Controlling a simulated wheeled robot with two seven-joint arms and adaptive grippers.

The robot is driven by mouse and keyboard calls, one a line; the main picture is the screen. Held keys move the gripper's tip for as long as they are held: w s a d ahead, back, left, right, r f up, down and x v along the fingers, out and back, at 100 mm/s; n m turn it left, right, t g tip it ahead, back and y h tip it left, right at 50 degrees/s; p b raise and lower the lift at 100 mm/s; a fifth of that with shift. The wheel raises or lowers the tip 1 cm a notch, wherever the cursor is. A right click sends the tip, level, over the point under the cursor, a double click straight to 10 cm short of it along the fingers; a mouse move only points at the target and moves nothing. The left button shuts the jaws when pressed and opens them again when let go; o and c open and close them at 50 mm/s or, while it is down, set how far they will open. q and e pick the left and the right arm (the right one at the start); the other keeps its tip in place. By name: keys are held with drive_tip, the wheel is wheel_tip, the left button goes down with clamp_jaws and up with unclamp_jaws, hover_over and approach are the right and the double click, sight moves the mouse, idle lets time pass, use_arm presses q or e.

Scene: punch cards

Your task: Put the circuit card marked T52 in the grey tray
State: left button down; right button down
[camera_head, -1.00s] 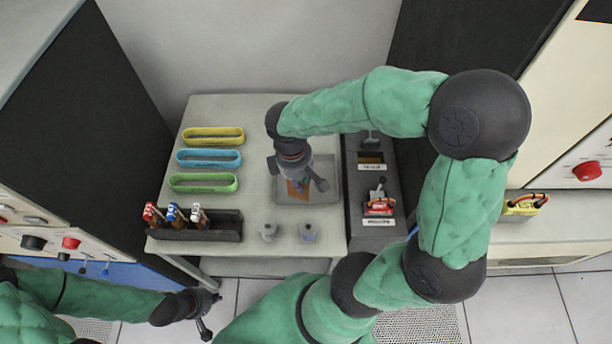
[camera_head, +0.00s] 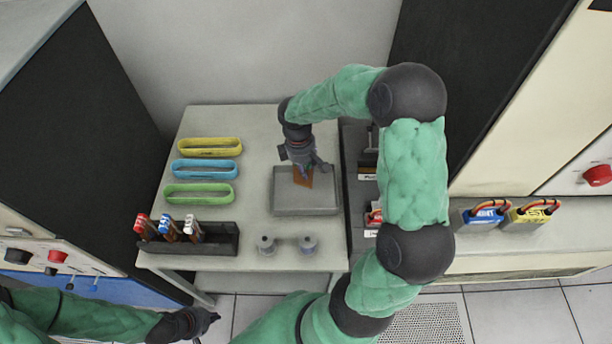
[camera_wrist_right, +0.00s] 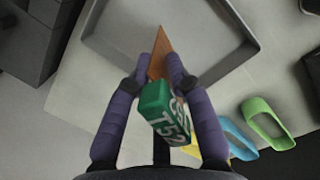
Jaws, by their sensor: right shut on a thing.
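The circuit card (camera_wrist_right: 166,108) has a green handle marked T52 and an orange-brown board. In the head view its board (camera_head: 303,178) shows below my right gripper (camera_head: 308,170), over the grey tray (camera_head: 305,208). In the right wrist view my right gripper (camera_wrist_right: 161,82) is shut on the card, and the board points toward the tray (camera_wrist_right: 205,77). Whether the board touches the tray floor I cannot tell. My left gripper (camera_head: 207,320) is low at the left, away from the table; its jaw state is unclear.
A dark rack (camera_head: 190,240) holds several cards with red, blue and white handles. Yellow (camera_head: 210,147), blue (camera_head: 207,170) and green (camera_head: 198,194) oblong holders lie left of the tray. Blue (camera_head: 484,214) and yellow (camera_head: 533,213) labelled blocks sit on the right.

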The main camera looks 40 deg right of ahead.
drive_tip(key=shift+w+d+f+b, duration=0.1)
drive_tip(key=shift+f+b, duration=0.55)
drive_tip(key=shift+f, duration=1.05)
drive_tip(key=shift+f, duration=0.1)
drive_tip(key=c, duration=1.1)
unclamp_jaws()
drive_tip(key=r+p, duration=0.1)
drive_tip(key=r, duration=0.3)
drive_tip(key=r+p, duration=0.1)
drive_tip(key=r, duration=0.3)
drive_tip(key=w+a+r+p, duration=0.1)
drive_tip(key=r+p, duration=0.1)
drive_tip(key=r, duration=0.2)
drive_tip(key=shift+r, duration=0.1)
